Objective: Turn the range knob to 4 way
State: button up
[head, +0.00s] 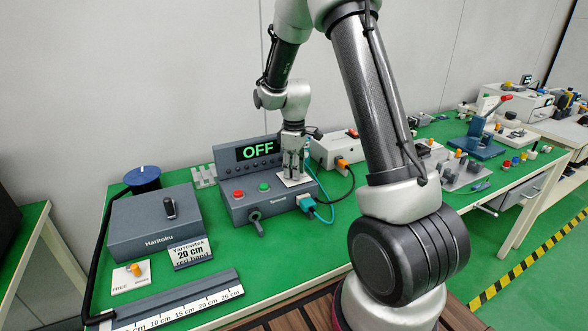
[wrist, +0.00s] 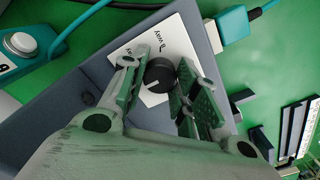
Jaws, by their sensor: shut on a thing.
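The range knob (wrist: 161,75) is a round black knob with a white pointer line, on a white label plate (wrist: 182,42) on the grey control box (head: 240,207). My gripper (wrist: 160,76) has its fingers on either side of the knob and is shut on it. In the wrist view the pointer line is toward the lower left of the knob. One "way" label shows above the knob, its digit hard to read; another is partly hidden by the left finger. In the head view my gripper (head: 293,170) points down at the plate and hides the knob.
The box has an "OFF" display (head: 257,150), a red button (head: 238,194), a green button (head: 264,187) and a teal plug (head: 306,202) with cables at its right. A grey Haritoku box (head: 150,222) stands left. A white box (head: 335,150) stands behind right.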

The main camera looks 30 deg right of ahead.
dwell(0.4)
jog(key=o, duration=1)
jog(key=shift+o, duration=0.2)
notch_tip(320, 180, up, 12)
